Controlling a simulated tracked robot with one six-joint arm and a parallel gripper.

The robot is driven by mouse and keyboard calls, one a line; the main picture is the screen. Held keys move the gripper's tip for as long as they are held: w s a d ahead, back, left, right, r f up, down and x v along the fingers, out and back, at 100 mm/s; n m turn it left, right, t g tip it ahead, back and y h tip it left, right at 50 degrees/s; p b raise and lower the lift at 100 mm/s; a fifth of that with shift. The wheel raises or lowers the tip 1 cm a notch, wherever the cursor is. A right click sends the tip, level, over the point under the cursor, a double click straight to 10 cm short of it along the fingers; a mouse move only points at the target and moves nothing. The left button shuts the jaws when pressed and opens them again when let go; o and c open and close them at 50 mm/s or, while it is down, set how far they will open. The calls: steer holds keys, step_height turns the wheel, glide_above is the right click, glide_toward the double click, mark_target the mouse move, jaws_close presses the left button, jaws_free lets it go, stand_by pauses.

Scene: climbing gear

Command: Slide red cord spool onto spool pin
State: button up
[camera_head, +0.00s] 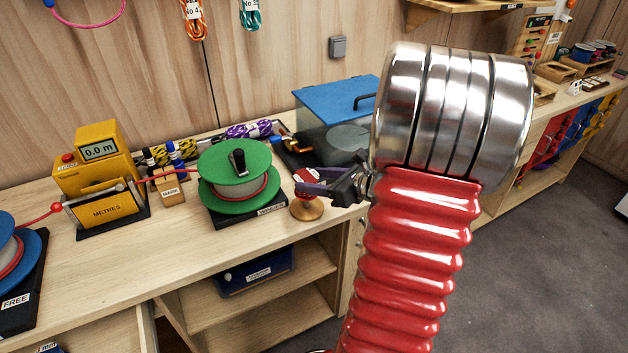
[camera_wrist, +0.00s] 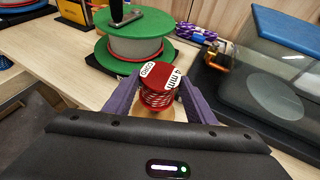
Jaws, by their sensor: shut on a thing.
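The red cord spool (camera_head: 308,182) has a red top with a white "4 mm CORD" label, and it also shows in the wrist view (camera_wrist: 158,84). My gripper (camera_head: 318,184) is shut on the spool, with one purple finger on each side of it in the wrist view (camera_wrist: 159,92). The spool stands roughly upright over a round wooden base (camera_head: 307,209) on the bench. The pin itself is hidden, so I cannot tell whether the spool is around it or resting on the base.
A green winding reel (camera_head: 239,175) with a black handle stands close left of the spool. A blue-lidded box (camera_head: 338,105) stands behind right. A yellow metre counter (camera_head: 100,175) and a blue reel (camera_head: 12,245) are farther left. The bench front (camera_head: 170,250) is clear.

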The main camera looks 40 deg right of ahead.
steer(key=shift+f, duration=1.25)
steer(key=o, duration=1.2)
steer(key=shift+s, duration=0.1)
steer(key=v, duration=1.3)
steer(key=shift+s+d+r, duration=0.1)
steer(key=shift+s+r, duration=0.05)
steer(key=shift+s, duration=0.15)
steer(key=shift+w, duration=0.1)
stand_by(0.3)
